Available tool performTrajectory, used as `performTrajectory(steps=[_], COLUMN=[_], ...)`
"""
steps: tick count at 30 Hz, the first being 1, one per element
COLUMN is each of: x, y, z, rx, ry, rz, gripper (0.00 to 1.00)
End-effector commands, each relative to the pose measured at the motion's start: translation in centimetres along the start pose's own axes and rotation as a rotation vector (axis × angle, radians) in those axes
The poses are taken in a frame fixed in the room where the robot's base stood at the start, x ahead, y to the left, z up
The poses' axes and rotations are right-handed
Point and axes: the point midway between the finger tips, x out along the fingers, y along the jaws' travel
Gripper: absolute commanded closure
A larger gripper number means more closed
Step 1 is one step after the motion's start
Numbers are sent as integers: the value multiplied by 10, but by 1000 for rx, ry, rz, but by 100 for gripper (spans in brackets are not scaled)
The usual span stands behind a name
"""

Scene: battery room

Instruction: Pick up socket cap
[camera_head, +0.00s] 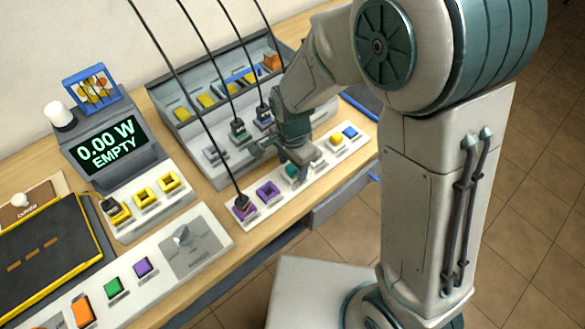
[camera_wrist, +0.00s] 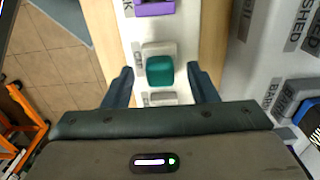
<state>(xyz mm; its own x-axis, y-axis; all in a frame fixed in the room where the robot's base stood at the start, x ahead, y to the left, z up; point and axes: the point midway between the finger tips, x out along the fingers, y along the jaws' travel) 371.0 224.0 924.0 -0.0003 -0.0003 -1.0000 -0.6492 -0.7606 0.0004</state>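A teal socket cap (camera_wrist: 160,70) sits on a pale square socket of the white strip and shows between my fingers in the wrist view. In the head view the teal cap (camera_head: 291,171) is partly hidden under my gripper. My gripper (camera_wrist: 163,82) is open, one finger on each side of the strip's teal cap, with nothing held. In the head view my gripper (camera_head: 288,155) points down over the strip. I cannot tell how far the fingertips are above the cap.
The same strip (camera_head: 325,153) carries a purple socket (camera_head: 268,191), a yellow cap (camera_head: 336,139) and a blue cap (camera_head: 350,131). A black cable ends in a purple plug (camera_head: 243,207). Other cables hang near the grey rack behind. A display (camera_head: 108,146) reads 0.00 W EMPTY.

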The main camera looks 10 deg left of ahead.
Motion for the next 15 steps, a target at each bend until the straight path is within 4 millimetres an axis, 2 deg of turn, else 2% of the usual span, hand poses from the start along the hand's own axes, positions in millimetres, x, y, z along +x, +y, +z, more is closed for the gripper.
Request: performTrajectory(steps=[1, 5, 15], x=[0, 0, -1], y=[0, 0, 0], z=[0, 0, 0], rx=[0, 0, 0], ry=[0, 0, 0], rz=[0, 0, -1], gripper=[58, 95, 95])
